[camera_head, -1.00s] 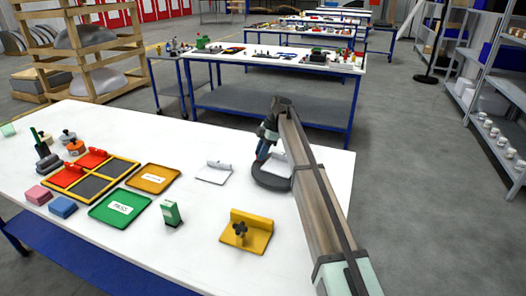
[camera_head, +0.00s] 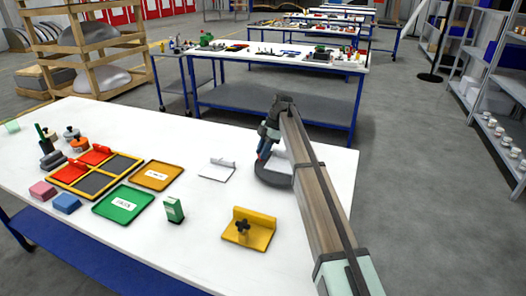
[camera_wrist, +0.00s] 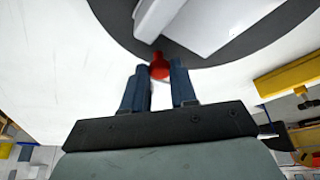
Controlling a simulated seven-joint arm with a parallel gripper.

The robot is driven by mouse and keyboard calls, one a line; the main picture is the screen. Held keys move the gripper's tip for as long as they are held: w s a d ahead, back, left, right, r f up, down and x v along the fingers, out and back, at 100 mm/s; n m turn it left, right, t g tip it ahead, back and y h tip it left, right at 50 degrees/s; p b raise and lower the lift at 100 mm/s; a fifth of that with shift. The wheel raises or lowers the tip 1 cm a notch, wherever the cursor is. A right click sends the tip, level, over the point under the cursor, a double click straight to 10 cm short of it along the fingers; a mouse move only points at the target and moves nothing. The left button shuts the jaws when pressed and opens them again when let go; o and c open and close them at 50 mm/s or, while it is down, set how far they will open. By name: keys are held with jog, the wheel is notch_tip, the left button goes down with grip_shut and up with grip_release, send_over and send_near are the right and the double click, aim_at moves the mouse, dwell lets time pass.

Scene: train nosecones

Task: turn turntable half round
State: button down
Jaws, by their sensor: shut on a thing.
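The turntable (camera_head: 267,179) is a dark grey disc near the right end of the white table, partly hidden behind my arm. In the wrist view its dark surface (camera_wrist: 108,20) carries a white block-like piece (camera_wrist: 205,22). A red knob (camera_wrist: 159,66) stands at the disc's edge. My gripper (camera_wrist: 160,74) has its two blue-grey fingers on either side of the red knob and is shut on it. In the head view my gripper (camera_head: 264,154) is at the disc's far left edge, small and partly hidden.
A white plate with a raised edge (camera_head: 216,169) lies left of the turntable. A yellow bracket with a black knob (camera_head: 250,230) stands nearer the front. Green (camera_head: 122,204) and orange (camera_head: 157,174) trays and a yellow-framed tray (camera_head: 84,192) lie further left.

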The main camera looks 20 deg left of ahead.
jog(key=c, duration=0.9)
grip_release()
jog(key=shift+r, duration=0.1)
jog(key=v, duration=1.3)
jog(key=shift+r, duration=0.3)
jog(key=shift+w+d, duration=0.15)
